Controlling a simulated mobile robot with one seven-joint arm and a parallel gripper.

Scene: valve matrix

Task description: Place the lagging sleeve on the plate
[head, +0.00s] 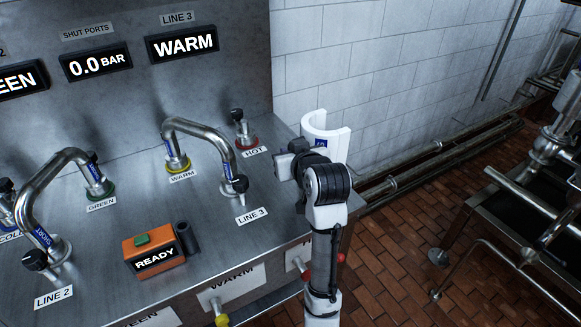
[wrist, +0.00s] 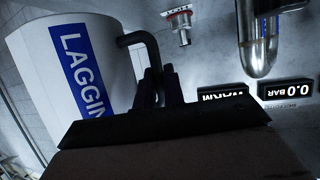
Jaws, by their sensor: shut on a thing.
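The lagging sleeve (head: 325,132) is a white, open half-shell with a blue label. It is up at the right end of the steel plate (head: 205,215), beyond my gripper. My gripper (head: 288,160) is shut on the sleeve's dark handle. In the wrist view the sleeve (wrist: 85,85) fills the left side, its blue label partly readable as "LAGGIN", and my gripper's fingers (wrist: 158,88) close on the black bent handle. My arm hides the sleeve's lower part in the head view. I cannot tell its exact height over the plate.
A bent pipe (head: 200,128) joins the WARM and LINE 3 ports; another bent pipe (head: 35,195) stands at the left. The HOT port (head: 240,130) has a black-topped fitting beside the sleeve. An orange READY box (head: 152,250) sits at the front. Bare plate lies between the pipes.

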